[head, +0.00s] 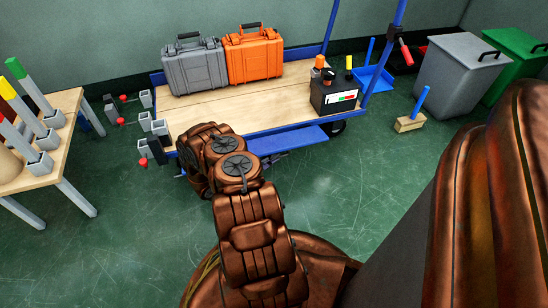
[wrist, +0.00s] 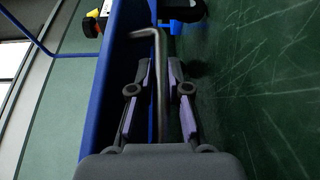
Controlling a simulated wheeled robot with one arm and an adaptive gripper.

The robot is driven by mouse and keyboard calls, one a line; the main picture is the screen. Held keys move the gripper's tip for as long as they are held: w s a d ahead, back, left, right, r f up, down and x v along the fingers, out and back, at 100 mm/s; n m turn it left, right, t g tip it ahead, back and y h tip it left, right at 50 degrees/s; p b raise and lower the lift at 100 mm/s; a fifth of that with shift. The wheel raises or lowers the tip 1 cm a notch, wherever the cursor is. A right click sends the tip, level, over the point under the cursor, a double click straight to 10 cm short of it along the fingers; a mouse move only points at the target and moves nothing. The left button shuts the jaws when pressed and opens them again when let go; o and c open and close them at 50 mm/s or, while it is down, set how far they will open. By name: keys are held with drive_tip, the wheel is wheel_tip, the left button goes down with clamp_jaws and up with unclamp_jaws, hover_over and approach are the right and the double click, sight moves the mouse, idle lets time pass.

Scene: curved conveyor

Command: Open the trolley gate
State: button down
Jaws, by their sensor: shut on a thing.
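The trolley (head: 250,133) has a wooden deck and a blue frame. A flat blue panel (head: 287,139) sticks out along its near side, below deck height; I cannot tell whether this is the gate. In the wrist view, a blue panel (wrist: 113,70) runs up the left, with a bent metal rod (wrist: 161,75) beside it. My gripper (wrist: 160,85) is shut on this rod, one finger on each side of it. The lower rod lies between the fingers. In the head view, my arm reaches the trolley's near left corner and hides most of that corner and the gripper.
On the deck stand a grey case (head: 194,66), an orange case (head: 254,55) and a black battery (head: 333,95). A wooden table (head: 62,155) is at left. Grey (head: 455,75) and green (head: 518,60) bins and a brush (head: 410,122) are at right. Green floor in front is clear.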

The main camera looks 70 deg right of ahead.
drive_tip(key=shift+w+d+f, duration=0.1)
drive_tip(key=shift+w+f, duration=0.1)
drive_tip(key=shift+f, duration=0.15)
idle(0.3)
drive_tip(key=c, duration=1.1)
unclamp_jaws()
drive_tip(key=shift+c, duration=0.2)
drive_tip(key=shift+s, duration=0.1)
drive_tip(key=v, duration=1.2)
drive_tip(key=shift+c, duration=0.2)
